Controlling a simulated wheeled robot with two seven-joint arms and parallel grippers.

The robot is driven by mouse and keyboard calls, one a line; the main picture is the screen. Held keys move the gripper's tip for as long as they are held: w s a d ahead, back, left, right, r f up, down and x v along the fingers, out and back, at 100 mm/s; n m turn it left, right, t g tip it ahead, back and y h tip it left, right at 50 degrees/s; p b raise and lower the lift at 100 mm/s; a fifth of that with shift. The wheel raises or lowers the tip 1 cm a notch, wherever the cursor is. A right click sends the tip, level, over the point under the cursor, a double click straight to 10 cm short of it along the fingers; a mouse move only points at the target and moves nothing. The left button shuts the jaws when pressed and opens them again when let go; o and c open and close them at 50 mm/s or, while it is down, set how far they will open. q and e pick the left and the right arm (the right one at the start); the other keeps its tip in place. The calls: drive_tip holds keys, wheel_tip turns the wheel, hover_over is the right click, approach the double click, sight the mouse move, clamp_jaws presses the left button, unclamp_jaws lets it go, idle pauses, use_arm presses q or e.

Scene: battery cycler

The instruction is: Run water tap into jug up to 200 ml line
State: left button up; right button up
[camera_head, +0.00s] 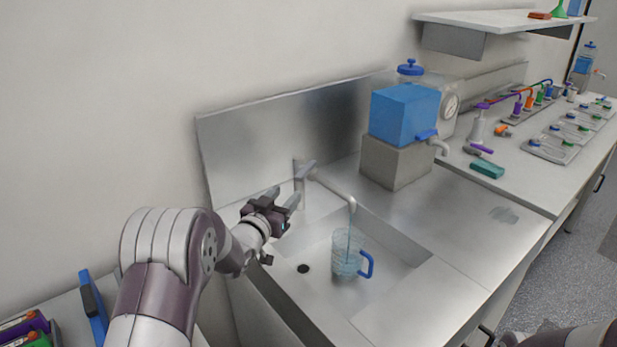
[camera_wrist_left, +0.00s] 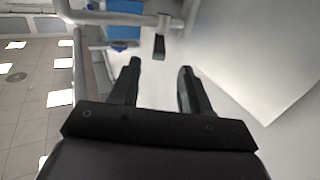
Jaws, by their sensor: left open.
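The jug (camera_head: 346,262), clear with a blue handle on its right, stands upright in the sink under the spout. A thin blue water stream (camera_head: 349,225) runs from the tap (camera_head: 335,188) into it. The jug's markings and exact water level are too small to read. The tap's grey lever (camera_head: 306,170) also shows in the left wrist view (camera_wrist_left: 160,46), just beyond my fingertips. My left gripper (camera_head: 284,197) is open and empty, close to the tap's left side and apart from the lever. My right gripper (camera_head: 490,336) is only partly in view at the bottom edge.
The sink basin (camera_head: 403,268) has a drain hole (camera_head: 303,268) left of the jug. A blue tank (camera_head: 404,113) on a grey block (camera_head: 395,163) stands right of the tap. The steel backsplash (camera_head: 270,138) rises behind. The drainboard (camera_head: 465,225) at right is clear.

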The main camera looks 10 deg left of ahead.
sight(301, 177)
use_arm(q)
drive_tip(key=w, duration=0.3)
drive_tip(key=w+d+p, duration=0.1)
drive_tip(key=w, duration=0.2)
drive_tip(key=w+d, duration=0.1)
drive_tip(key=w, duration=0.2)
drive_tip(key=shift+w, duration=0.3)
drive_tip(key=shift+a, duration=0.1)
clamp_jaws()
